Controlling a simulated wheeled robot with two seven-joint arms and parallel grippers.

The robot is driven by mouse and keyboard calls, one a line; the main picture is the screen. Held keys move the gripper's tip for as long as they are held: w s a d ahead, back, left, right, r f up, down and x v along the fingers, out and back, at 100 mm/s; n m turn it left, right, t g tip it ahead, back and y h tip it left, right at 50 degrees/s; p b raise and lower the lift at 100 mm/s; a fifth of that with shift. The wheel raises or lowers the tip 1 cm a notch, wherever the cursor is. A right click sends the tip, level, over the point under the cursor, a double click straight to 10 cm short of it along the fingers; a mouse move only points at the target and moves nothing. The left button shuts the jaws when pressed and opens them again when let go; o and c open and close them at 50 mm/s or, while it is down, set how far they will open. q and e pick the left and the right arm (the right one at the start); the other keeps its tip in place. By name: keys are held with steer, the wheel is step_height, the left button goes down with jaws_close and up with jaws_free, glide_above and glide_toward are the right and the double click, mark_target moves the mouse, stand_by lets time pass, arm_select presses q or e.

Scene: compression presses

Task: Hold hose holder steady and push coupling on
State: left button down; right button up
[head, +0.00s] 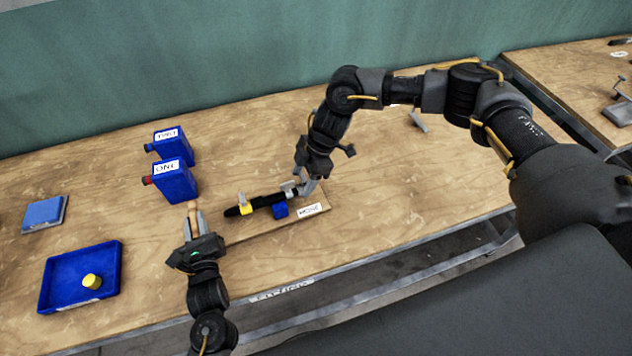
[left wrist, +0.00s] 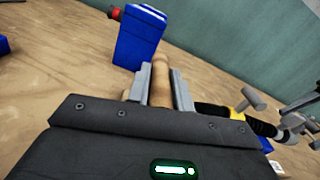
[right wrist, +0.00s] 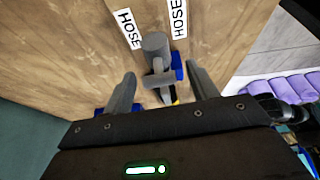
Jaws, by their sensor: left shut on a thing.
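The hose holder is a wooden board (head: 262,223) with a "HOSE" label, a black hose (head: 263,203), a yellow clamp (head: 246,210) and a blue block (head: 280,211). A grey fitting, perhaps the coupling, sits at the hose's right end (head: 290,189); in the right wrist view a grey cylinder (right wrist: 155,44) with a lever shows there. My left gripper (head: 193,216) is shut on a tan wooden peg (left wrist: 160,75), left of the board; whether the peg joins the holder is unclear. My right gripper (head: 305,186) is open at the board's right end, its fingers spread either side of the grey fitting.
Two blue containers labelled "ONE" (head: 175,183) and "TWO" (head: 176,150) stand behind the left gripper. A blue tray (head: 60,262) with a yellow cap (head: 92,282) and a blue pad (head: 45,213) lie left. The table's right part is mostly clear.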

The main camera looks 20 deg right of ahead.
steer(key=shift+d+r, duration=0.1)
arm_select(q)
steer(key=c, duration=1.2)
jaws_free()
steer(key=shift+o, duration=0.2)
arm_select(e)
steer(key=v, duration=1.1)
steer(key=shift+r, duration=0.4)
arm_select(q)
steer(key=shift+s, duration=0.1)
